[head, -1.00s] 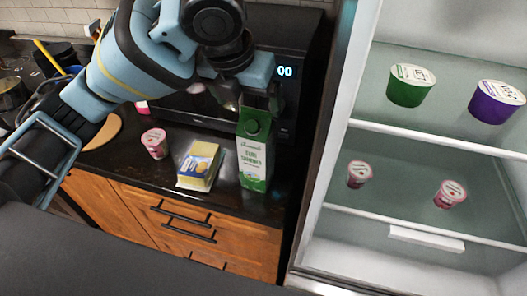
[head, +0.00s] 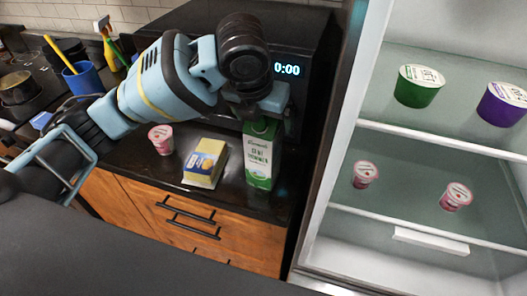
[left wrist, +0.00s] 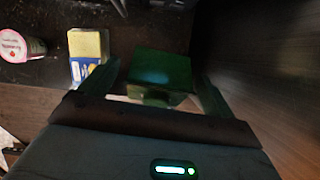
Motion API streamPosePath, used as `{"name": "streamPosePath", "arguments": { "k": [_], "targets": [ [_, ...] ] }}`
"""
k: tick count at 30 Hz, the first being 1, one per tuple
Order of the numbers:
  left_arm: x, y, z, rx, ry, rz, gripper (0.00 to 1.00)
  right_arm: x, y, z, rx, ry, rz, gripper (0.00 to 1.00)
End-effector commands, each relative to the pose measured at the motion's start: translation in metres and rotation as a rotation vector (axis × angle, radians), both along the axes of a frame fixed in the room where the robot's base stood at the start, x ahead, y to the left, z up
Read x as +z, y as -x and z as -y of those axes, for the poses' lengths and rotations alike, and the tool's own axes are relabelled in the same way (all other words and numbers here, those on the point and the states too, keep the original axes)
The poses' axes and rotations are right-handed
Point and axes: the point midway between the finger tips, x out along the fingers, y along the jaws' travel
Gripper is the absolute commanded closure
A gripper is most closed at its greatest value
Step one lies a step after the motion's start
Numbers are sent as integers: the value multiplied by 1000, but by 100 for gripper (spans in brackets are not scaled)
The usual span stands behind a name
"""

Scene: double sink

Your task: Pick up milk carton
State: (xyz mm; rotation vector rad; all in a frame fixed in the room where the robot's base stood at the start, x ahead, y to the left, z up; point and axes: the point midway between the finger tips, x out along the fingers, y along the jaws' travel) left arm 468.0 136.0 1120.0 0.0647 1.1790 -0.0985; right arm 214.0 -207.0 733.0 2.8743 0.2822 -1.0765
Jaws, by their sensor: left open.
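The green and white milk carton (head: 259,165) stands upright on the dark counter, in front of the black microwave. My left gripper (head: 264,108) is at the carton's top in the head view, and its fingers are partly hidden there. In the left wrist view my left gripper (left wrist: 155,88) is open, with one finger on each side of the green carton top (left wrist: 160,70). I cannot tell whether either finger touches the carton. My right gripper is not in view.
A yellow and white pack (head: 204,163) lies close to the carton's left, with a pink yogurt cup (head: 161,139) beyond it. The microwave (head: 318,75) is close behind. The open fridge (head: 345,125) stands right, holding several cups. A blue cup (head: 83,78) is at left.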

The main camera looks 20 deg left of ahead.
Motion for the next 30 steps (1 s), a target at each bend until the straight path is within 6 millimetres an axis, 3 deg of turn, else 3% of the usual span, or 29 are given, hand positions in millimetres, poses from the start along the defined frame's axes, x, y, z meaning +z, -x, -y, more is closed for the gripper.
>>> {"name": "streamPosePath", "arguments": {
  "k": [9, 27, 30],
  "targets": [
    [-4, -2, 0, -1, -1, 2, 12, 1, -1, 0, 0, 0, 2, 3],
    [-4, -2, 0, 0, -1, 2, 91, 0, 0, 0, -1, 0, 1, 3],
    [-4, -2, 0, 0, -1, 2, 100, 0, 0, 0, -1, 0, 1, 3]
  ]
}}
